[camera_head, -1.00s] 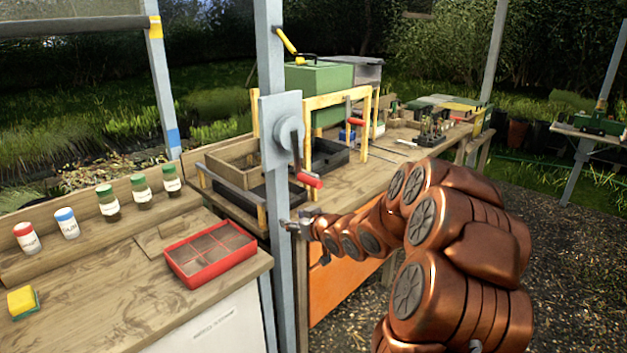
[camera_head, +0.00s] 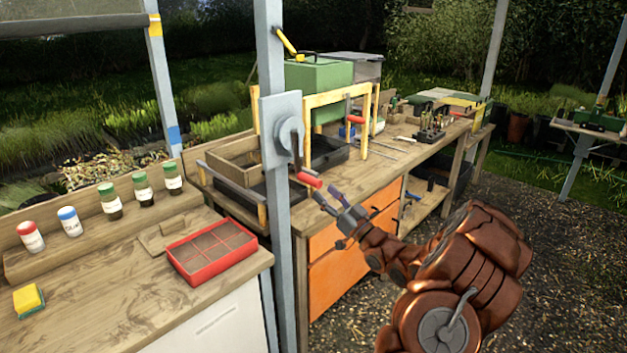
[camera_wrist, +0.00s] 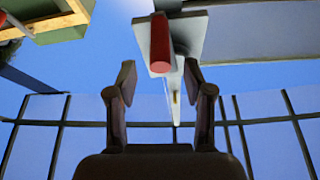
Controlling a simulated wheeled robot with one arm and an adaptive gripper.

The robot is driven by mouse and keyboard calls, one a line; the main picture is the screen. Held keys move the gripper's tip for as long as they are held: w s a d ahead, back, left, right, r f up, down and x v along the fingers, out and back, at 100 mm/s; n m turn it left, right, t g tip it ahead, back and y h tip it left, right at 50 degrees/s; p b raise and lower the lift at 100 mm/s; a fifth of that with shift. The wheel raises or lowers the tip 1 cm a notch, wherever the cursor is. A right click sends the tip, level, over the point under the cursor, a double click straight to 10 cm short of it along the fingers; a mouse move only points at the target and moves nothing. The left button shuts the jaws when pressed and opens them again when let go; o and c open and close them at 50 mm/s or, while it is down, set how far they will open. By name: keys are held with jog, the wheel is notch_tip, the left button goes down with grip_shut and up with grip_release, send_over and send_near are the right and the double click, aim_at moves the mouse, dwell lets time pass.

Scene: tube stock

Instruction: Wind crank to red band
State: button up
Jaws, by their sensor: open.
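The crank has a dark arm (camera_head: 297,140) on a grey plate (camera_head: 271,125) fixed to the post. Its red handle (camera_head: 309,180) hangs at the lower end, pointing outward. My gripper (camera_head: 327,194) is open just below and right of the handle, fingers pointing up at it. In the wrist view the red handle (camera_wrist: 160,48) lies ahead of my open fingers (camera_wrist: 159,78), centred between them and not gripped. The left post carries a yellow band (camera_head: 154,25) and a blue band (camera_head: 174,135). I cannot make out a red band.
A grey post (camera_head: 273,220) stands between two benches. The left bench holds a red divided tray (camera_head: 211,252), jars and a sponge (camera_head: 28,299). The right bench has a green box (camera_head: 318,76) and a yellow frame. A rolled cover (camera_head: 75,24) hangs top left.

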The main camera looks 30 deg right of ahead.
aim_at(313, 181)
jog(key=shift+p+x, duration=1.05)
jog(key=shift+x, duration=1.95)
jog(key=shift+f, duration=0.1)
jog(key=shift+c, duration=0.3)
grip_shut()
